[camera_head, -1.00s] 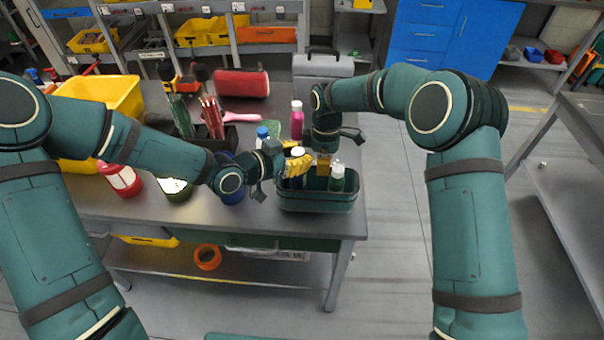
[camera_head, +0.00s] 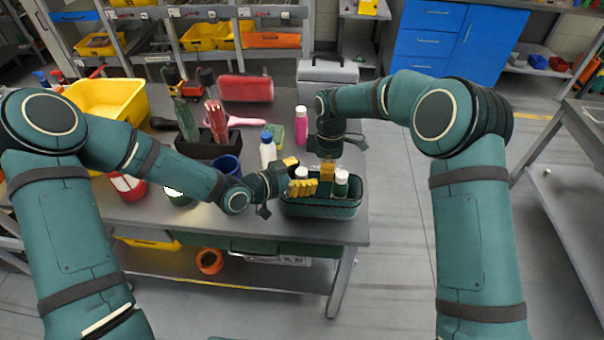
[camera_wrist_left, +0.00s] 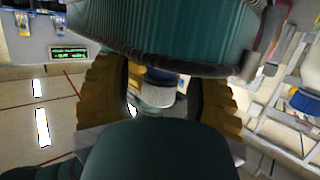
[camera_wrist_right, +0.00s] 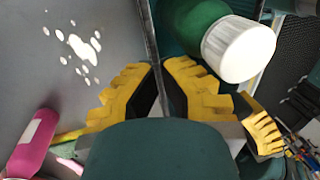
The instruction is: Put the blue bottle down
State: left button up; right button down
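The green bin (camera_head: 318,209) stands at the table's right end. The blue bottle stands in its left part; its white cap (camera_head: 301,172) shows and its body is mostly hidden. In the left wrist view the white cap (camera_wrist_left: 157,95) and some blue show between the fingers, with gaps beside it. My left gripper (camera_head: 298,175) is open around the bottle. My right gripper (camera_head: 327,170) is at the bin's far rim; in the right wrist view its fingers (camera_wrist_right: 163,85) are shut on the thin bin wall. A green bottle with a white cap (camera_head: 341,184) stands in the bin's right part.
A white bottle with a blue cap (camera_head: 268,152), a pink bottle (camera_head: 301,128) and a green sponge (camera_head: 276,132) stand or lie behind the bin. A blue cup (camera_head: 228,166) and a dark caddy (camera_head: 205,150) are further left. Open floor lies right of the table.

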pick_arm(q)
jog(key=shift+r, duration=0.2)
pick_arm(e)
jog(key=shift+f, duration=0.1)
pick_arm(q)
jog(key=v, duration=1.2)
jog(key=shift+f, duration=0.1)
pick_arm(e)
jog(key=c, duration=1.1)
grip_release()
jog(key=shift+o, duration=0.2)
